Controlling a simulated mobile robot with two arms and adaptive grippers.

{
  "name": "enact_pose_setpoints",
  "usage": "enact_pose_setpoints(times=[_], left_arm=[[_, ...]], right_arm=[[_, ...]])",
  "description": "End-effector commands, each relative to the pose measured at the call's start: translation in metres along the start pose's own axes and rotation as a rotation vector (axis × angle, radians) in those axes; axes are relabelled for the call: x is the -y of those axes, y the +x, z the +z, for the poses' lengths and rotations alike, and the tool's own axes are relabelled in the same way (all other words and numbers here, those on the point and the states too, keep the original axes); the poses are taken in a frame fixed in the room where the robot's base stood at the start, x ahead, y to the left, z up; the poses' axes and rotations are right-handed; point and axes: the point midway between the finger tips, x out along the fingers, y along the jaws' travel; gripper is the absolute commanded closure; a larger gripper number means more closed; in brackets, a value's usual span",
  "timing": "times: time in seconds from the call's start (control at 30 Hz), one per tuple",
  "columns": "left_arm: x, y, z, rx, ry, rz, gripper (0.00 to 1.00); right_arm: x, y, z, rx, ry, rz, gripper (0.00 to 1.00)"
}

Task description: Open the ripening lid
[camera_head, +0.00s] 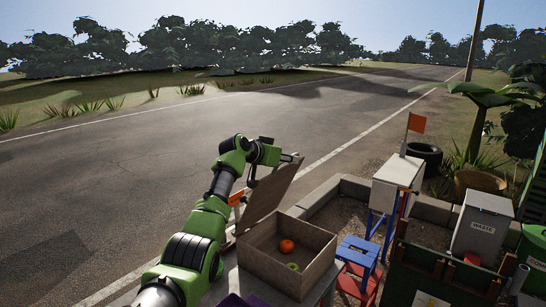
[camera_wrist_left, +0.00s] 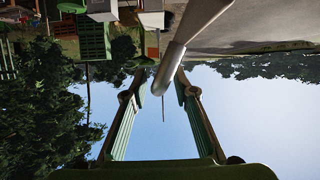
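The wooden ripening box (camera_head: 312,273) stands open, with an orange fruit (camera_head: 287,246) and a green fruit (camera_head: 293,266) inside. Its wooden lid (camera_head: 268,193) is raised steeply along the left side of the box. My left arm reaches up behind the lid, and my left gripper (camera_head: 278,156) is at its upper edge, partly hidden. In the left wrist view, the two fingers of this gripper (camera_wrist_left: 162,86) are apart, with a pale grey bar (camera_wrist_left: 172,66) between them. I cannot tell whether they touch it. My right gripper is not in view.
An orange piece (camera_head: 236,198) shows by the lid's left edge. A blue stool (camera_head: 357,254), a white box on legs with an orange flag (camera_head: 398,172) and a grey waste bin (camera_head: 484,226) stand to the right. The road beyond is clear.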

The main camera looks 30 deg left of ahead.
Motion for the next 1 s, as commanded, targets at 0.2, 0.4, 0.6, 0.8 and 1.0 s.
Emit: enact_pose_setpoints(times=[0.2,0.4,0.6,0.8,1.0], left_arm=[[0.001,-0.026,0.000,-0.001,0.002,-0.003,0.74],[0.001,-0.055,0.001,0.000,0.003,-0.004,0.74],[0.001,-0.083,0.001,-0.001,0.002,-0.003,0.74],[0.000,-0.100,0.001,0.002,0.001,-0.002,0.74],[0.000,-0.104,0.001,0.001,0.000,-0.002,0.74]], right_arm=[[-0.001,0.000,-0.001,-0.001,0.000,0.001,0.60],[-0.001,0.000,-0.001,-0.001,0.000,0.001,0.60],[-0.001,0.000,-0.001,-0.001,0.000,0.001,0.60],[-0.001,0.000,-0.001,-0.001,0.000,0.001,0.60],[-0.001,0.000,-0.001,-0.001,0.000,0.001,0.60]])
